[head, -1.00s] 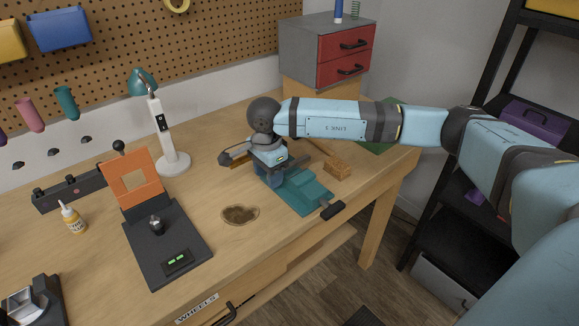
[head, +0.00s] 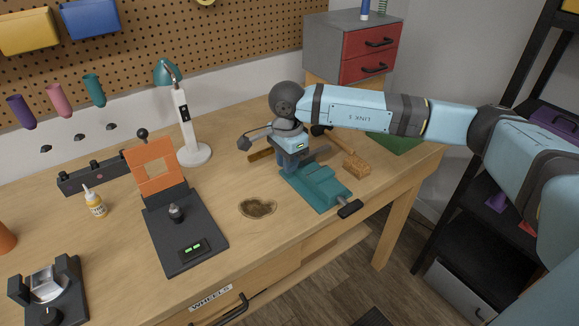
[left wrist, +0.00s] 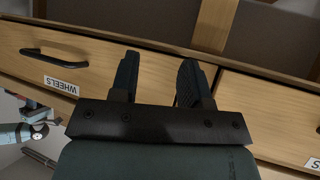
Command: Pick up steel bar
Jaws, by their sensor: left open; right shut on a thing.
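My right gripper (head: 288,165) points down at the far-left end of the teal vise (head: 320,187) and is shut. My left gripper (left wrist: 160,68) is open and empty in the left wrist view, in front of the drawer labelled WHEELS (left wrist: 62,85). It is out of the head view.
The lamp (head: 186,125) and a black fixture with an orange plate (head: 154,166) stand to the left. A brown stain (head: 257,208) marks the bench (head: 240,240). A red-drawer cabinet (head: 370,55) stands behind.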

